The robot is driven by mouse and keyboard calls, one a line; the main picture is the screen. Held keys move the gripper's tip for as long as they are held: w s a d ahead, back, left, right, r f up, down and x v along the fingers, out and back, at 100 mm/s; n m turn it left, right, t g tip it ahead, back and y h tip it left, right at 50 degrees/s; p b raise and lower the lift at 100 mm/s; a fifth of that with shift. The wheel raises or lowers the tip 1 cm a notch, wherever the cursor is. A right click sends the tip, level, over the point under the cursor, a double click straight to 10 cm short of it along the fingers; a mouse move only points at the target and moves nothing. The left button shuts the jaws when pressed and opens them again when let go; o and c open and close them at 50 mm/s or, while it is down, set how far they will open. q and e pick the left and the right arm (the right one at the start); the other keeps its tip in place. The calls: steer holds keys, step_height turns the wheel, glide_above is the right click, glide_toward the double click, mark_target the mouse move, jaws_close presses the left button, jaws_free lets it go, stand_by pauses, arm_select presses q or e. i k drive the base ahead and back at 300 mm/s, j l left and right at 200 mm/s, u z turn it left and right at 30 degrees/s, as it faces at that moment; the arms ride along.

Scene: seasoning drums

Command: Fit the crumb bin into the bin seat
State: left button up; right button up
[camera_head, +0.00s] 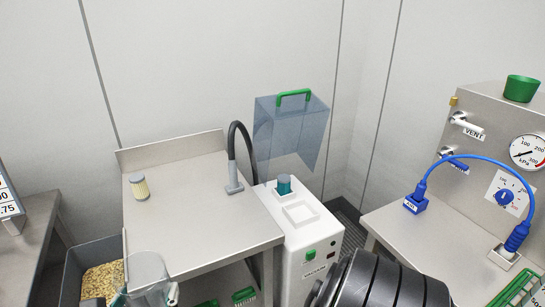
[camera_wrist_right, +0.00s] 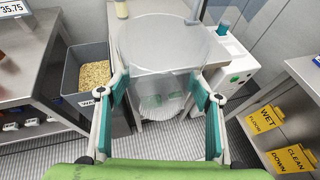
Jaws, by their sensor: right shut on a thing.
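A clear, round, see-through container, which I take to be the crumb bin (camera_head: 147,268), is at the bottom left of the head view. It also fills the middle of the right wrist view (camera_wrist_right: 165,42). My right gripper (camera_wrist_right: 160,88) is shut on it, with teal pads on both sides. The white vacuum machine (camera_head: 312,247) stands to the right of the bin, apart from it. A raised square frame on its top, probably the bin seat (camera_head: 300,213), looks empty. My left gripper is not in view.
A steel table (camera_head: 195,205) carries a small ribbed filter (camera_head: 139,187) and a black hose (camera_head: 235,150). A translucent blue hood with a green handle (camera_head: 294,97) is above the machine's back. A grey crumb-filled tub (camera_wrist_right: 72,75) stands left. A gauge panel (camera_head: 495,140) is right.

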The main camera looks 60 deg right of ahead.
mark_target(301, 215)
steer(key=z, duration=1.25)
steer(key=i+l+z, duration=0.1)
steer(key=i+z, duration=0.2)
steer(key=z, duration=0.15)
steer(key=i+z, duration=0.4)
steer(key=k+l, duration=0.05)
steer(key=k, duration=0.05)
